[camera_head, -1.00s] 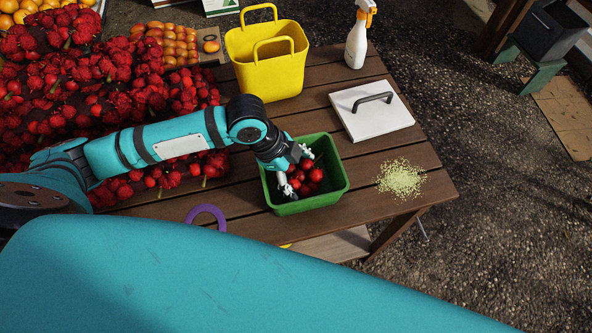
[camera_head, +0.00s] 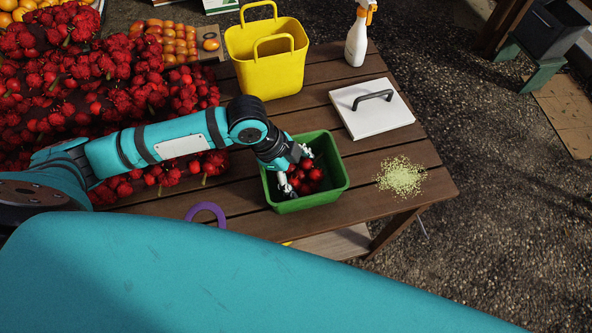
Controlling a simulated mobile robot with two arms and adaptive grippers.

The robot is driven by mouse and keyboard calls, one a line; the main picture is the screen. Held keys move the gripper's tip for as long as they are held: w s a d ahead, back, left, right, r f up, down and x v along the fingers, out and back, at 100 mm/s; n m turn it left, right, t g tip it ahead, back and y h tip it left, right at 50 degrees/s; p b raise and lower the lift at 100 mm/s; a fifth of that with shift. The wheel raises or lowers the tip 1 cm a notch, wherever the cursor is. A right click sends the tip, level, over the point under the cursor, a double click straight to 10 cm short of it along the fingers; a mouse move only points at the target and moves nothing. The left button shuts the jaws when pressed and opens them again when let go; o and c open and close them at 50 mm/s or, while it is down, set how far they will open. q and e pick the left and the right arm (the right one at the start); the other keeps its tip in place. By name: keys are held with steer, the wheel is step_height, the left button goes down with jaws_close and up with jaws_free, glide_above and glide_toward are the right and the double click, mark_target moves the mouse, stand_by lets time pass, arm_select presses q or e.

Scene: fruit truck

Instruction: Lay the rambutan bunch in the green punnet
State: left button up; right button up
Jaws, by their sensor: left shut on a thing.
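The green punnet (camera_head: 325,193) stands upright on the wooden table near its front edge. The red rambutan bunch (camera_head: 313,180) is inside the punnet, toward its middle. My left gripper (camera_head: 293,178) reaches down into the punnet from the upper left and is shut on the bunch; its fingers and wrist hide part of the bunch. Whether the bunch touches the punnet floor cannot be made out. My right gripper does not show.
Heaps of rambutans (camera_head: 90,85) fill the left. A yellow basket (camera_head: 267,72), a spray bottle (camera_head: 356,42) and a white board with a black handle (camera_head: 365,115) stand behind the punnet. Pale green grains (camera_head: 401,177) lie right of it. A purple ring (camera_head: 207,210) lies left.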

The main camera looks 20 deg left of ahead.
arm_select(q)
steer(key=shift+f, duration=0.35)
stand_by(0.5)
steer(key=o, duration=0.8)
step_height(320, 180, up, 15)
steer(key=p, duration=1.5)
stand_by(0.4)
stand_by(0.4)
